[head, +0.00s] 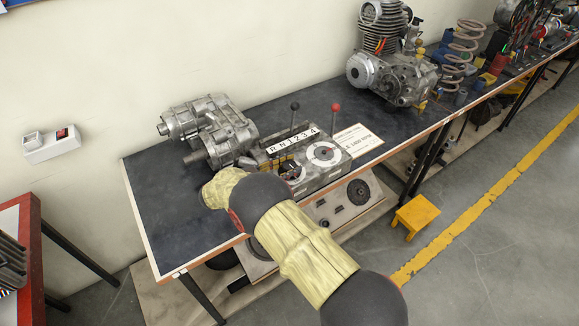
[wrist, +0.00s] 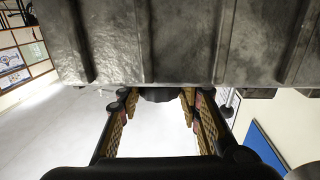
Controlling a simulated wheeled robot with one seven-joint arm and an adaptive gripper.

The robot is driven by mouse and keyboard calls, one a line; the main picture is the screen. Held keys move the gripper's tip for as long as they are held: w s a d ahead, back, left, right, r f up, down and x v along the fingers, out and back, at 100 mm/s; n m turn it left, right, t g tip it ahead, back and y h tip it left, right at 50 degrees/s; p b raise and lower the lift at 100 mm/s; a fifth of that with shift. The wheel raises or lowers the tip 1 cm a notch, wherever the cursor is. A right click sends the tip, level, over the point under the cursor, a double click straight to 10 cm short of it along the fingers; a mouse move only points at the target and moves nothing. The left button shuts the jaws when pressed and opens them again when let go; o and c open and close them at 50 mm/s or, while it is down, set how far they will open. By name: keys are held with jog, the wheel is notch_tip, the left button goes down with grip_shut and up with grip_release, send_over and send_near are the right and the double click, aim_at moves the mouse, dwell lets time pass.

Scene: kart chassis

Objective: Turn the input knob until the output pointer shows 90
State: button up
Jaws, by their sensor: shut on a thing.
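The gearbox housing (head: 290,163) stands on the bench with a white label reading R N 1 2 3 4. A round white dial (head: 323,152) is on its top right; its pointer's reading is too small to tell. Another partly hidden white and red dial (head: 293,173) lies left of it. In the head view my arm hides the fingertips and the knob.
Levers with a black knob (head: 295,106) and a red knob (head: 335,107) stand up behind the label. A metal casting (head: 207,128) lies to the left, an engine (head: 390,70) to the right. The dark bench top (head: 160,205) is clear at the left front.

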jog(key=shift+w+r+m+g+h, duration=0.1)
jog(key=shift+r+m+g+h, duration=0.05)
jog(key=shift+m+g+h, duration=0.2)
dwell(0.3)
jog(key=o, duration=1.2)
jog(key=shift+d, duration=0.1)
jog(key=v, duration=1.2)
